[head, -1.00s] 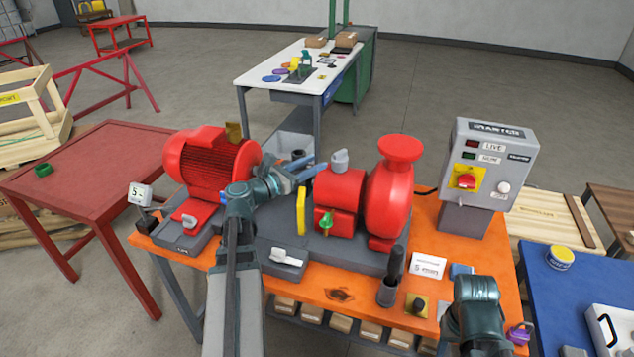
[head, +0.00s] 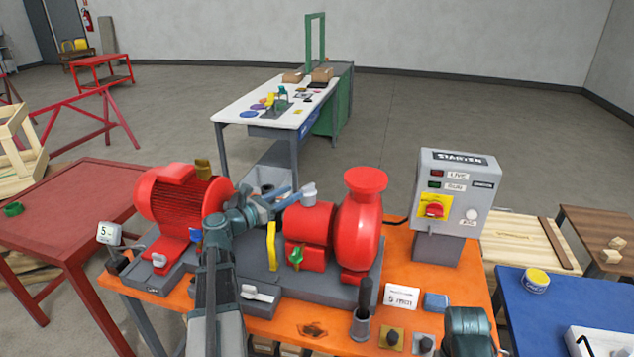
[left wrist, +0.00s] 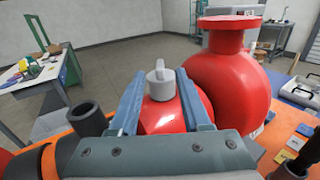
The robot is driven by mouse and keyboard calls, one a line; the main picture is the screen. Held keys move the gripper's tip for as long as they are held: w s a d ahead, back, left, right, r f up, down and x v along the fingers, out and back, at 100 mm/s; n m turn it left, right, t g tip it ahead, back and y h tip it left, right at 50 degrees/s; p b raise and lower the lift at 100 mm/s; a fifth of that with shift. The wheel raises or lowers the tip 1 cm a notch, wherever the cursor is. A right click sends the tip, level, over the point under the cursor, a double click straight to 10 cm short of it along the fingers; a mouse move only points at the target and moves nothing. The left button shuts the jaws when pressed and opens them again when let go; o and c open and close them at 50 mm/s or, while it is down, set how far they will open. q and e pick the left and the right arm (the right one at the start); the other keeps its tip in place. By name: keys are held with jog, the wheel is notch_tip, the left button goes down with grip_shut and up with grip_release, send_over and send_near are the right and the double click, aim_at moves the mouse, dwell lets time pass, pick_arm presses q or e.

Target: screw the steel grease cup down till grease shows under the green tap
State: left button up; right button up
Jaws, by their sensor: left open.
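The steel grease cup (head: 309,193), a grey cap with a flat upright tab, sits on top of the red bearing housing (head: 315,222). The green tap (head: 296,257) is low on the front of that housing; I cannot make out any grease under it. My left gripper (head: 289,196) is open just left of the cup, at about its height. In the left wrist view the cup (left wrist: 160,82) stands upright between the two blue fingers, toward their tips, with a gap on each side. My right arm shows only a dark part at the bottom right; its fingers are out of view.
The red motor (head: 184,207) stands left and the red pump (head: 354,232) close right of the housing. A yellow guard (head: 272,246) stands in front of my gripper. The starter box (head: 454,195) is at the right of the orange bench. A dark pot (head: 361,325) stands at the front.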

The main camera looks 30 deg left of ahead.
pick_arm(q)
jog(key=x, duration=1)
jog(key=shift+w+d, duration=0.1)
jog(key=shift+w, duration=0.2)
grip_shut()
